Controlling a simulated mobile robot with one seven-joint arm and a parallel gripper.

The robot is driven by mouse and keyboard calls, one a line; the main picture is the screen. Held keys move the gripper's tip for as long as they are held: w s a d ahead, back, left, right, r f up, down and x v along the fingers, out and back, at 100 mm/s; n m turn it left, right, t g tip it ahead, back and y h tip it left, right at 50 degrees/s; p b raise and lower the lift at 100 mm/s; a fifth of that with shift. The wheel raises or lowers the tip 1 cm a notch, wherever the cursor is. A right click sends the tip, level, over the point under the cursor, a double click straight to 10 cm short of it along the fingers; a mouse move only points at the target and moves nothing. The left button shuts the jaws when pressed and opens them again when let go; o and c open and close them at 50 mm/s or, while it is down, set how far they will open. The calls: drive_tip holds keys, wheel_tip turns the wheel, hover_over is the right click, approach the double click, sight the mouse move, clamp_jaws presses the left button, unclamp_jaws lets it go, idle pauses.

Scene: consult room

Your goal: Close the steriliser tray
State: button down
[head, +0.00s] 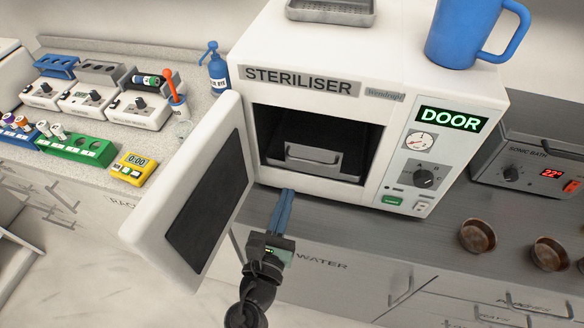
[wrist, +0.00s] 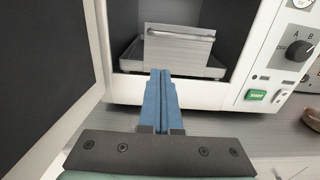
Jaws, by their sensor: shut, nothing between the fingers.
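The steriliser (head: 300,84) is a white box with its door (head: 190,200) swung open to the left. The tray (head: 318,158) is a grey metal tray with a bar handle, sitting inside the dark chamber. It also shows in the wrist view (wrist: 178,50), its front plate and handle facing me. I cannot tell how deep it sits. My gripper (head: 288,192) has blue fingers pressed together, with nothing between them. It is in front of the chamber opening, just below the tray front in the picture. In the wrist view the fingertips (wrist: 160,72) overlap the tray's lower edge; contact is unclear.
The display (head: 449,120) reads DOOR. A blue mug (head: 465,32) and a metal tray (head: 330,10) stand on the steriliser. The open door stands close left of my gripper. Brown bowls (head: 477,236) are at the right. A yellow timer (head: 134,168) and a blue bottle (head: 215,68) are on the left counter.

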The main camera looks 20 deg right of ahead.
sight(300, 154)
drive_tip(key=x, duration=0.7)
drive_tip(key=shift+p, duration=0.3)
drive_tip(key=shift+w+d, duration=0.1)
drive_tip(key=shift+w, duration=0.15)
drive_tip(key=b+x, duration=0.2)
drive_tip(key=x, duration=0.2)
drive_tip(key=shift+w+d+f, duration=0.1)
drive_tip(key=shift+w+d, duration=0.05)
drive_tip(key=shift+r, duration=0.35)
drive_tip(key=shift+d, duration=0.1)
